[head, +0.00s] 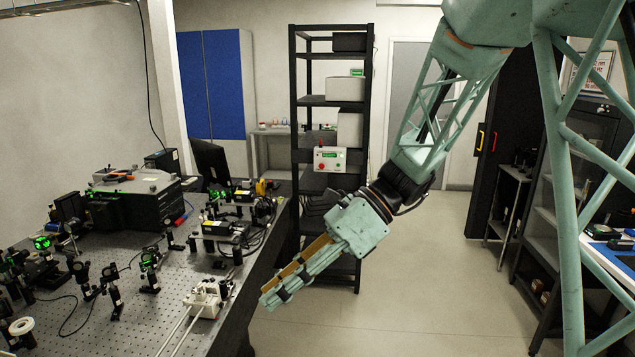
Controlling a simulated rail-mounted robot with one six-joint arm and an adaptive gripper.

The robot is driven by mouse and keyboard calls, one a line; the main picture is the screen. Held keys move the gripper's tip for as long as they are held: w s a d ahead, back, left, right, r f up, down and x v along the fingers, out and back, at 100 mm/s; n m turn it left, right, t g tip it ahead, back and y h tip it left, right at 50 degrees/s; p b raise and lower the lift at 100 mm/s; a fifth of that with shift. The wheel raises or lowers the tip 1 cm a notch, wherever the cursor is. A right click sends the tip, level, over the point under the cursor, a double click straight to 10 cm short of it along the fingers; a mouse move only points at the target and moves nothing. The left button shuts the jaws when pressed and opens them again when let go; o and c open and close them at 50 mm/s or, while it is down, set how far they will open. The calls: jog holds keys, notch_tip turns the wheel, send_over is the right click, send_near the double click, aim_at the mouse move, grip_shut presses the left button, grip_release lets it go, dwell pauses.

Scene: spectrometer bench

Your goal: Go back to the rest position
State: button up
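My gripper (273,297) hangs at the end of my pale green arm in the head view, pointing down and to the left. Its long fingers lie close together along one line, with a brown-orange strip along the upper side. From this angle I cannot tell whether a gap is between them. I see no object held. The fingertips are just right of the front edge of the optical bench (150,322) in the picture; their height over it is unclear.
Several optics mounts (115,297) crowd the bench, with a large dark instrument (130,205) behind. A white device (207,299) sits near the bench edge. A black shelf rack (297,150) stands behind my gripper. Open floor (415,290) lies to the right.

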jog(key=s+d+r+n+t+h+b, duration=0.1)
jog(key=s+d+r+n+t+h, duration=0.1)
jog(key=s+d+n, duration=0.4)
jog(key=s+d+r+n+t+h+b, duration=0.1)
jog(key=s+d+r+n+t+h, duration=0.1)
jog(key=s+d+n, duration=0.4)
jog(key=s+d+r+n+t+h+b, duration=0.1)
jog(key=s+d+n+t+h, duration=0.2)
jog(key=s+d, duration=1.1)
jog(key=shift+d+r+n+t+h, duration=0.3)
jog(key=shift+d+r+n+h, duration=0.1)
jog(key=shift+d+n+h, duration=1.15)
jog(key=shift+a, duration=0.15)
dwell(0.7)
